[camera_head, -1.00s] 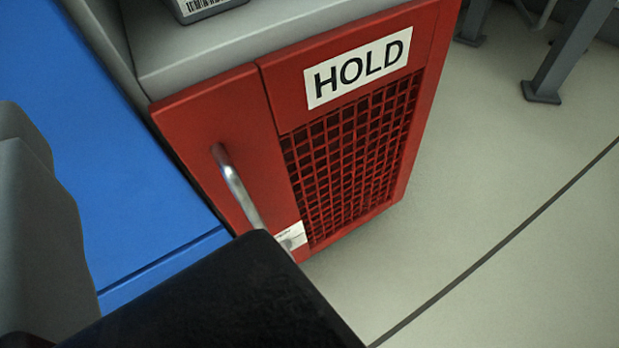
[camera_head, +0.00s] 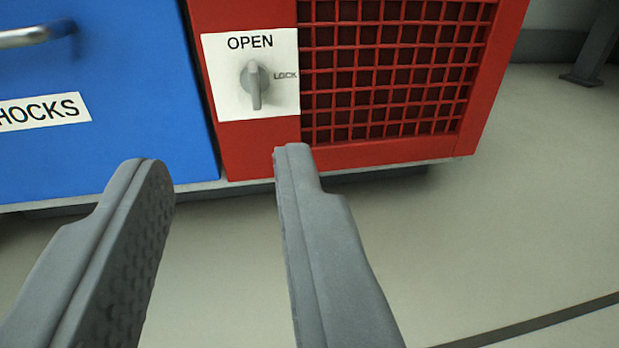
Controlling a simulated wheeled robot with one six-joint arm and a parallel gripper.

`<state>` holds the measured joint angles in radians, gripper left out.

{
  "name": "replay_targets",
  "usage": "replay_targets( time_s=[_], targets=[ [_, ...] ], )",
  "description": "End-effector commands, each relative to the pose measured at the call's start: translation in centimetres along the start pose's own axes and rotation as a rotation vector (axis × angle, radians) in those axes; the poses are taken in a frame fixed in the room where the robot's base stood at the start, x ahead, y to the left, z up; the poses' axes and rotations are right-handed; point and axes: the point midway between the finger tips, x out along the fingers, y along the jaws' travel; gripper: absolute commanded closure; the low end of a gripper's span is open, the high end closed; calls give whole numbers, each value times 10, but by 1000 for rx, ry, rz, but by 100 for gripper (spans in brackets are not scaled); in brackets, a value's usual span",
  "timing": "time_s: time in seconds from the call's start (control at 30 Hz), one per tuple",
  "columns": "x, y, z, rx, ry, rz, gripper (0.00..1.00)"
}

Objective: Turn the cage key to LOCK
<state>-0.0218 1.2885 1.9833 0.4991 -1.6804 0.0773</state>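The cage key (camera_head: 255,85) is a small grey knob on a white plate (camera_head: 229,97) at the lower left of the red cage (camera_head: 345,155). The plate reads OPEN above the knob and LOCK to its right. The knob's grip stands upright in the picture, in line with OPEN, not turned toward LOCK. My gripper (camera_head: 218,165) is open, its two grey fingers wide apart and empty. The fingertips are below the plate in the picture, apart from the key.
A blue cabinet (camera_head: 130,115) with a metal handle (camera_head: 30,36) and a label ending in HOCKS (camera_head: 42,111) adjoins the cage on the left. Grey floor (camera_head: 500,230) lies free at the right. A grey leg (camera_head: 597,45) stands at the top right.

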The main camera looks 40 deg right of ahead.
Motion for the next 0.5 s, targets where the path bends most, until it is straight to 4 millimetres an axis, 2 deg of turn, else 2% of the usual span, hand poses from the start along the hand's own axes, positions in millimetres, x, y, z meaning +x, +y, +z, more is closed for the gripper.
replay_targets(
  time_s=[0.1,0.27,0.5],
  targets=[
    [-9,6,16,-12,3,5,71],
    [-8,8,21,-15,6,7,71],
    [23,9,20,-14,8,9,71]
  ],
)
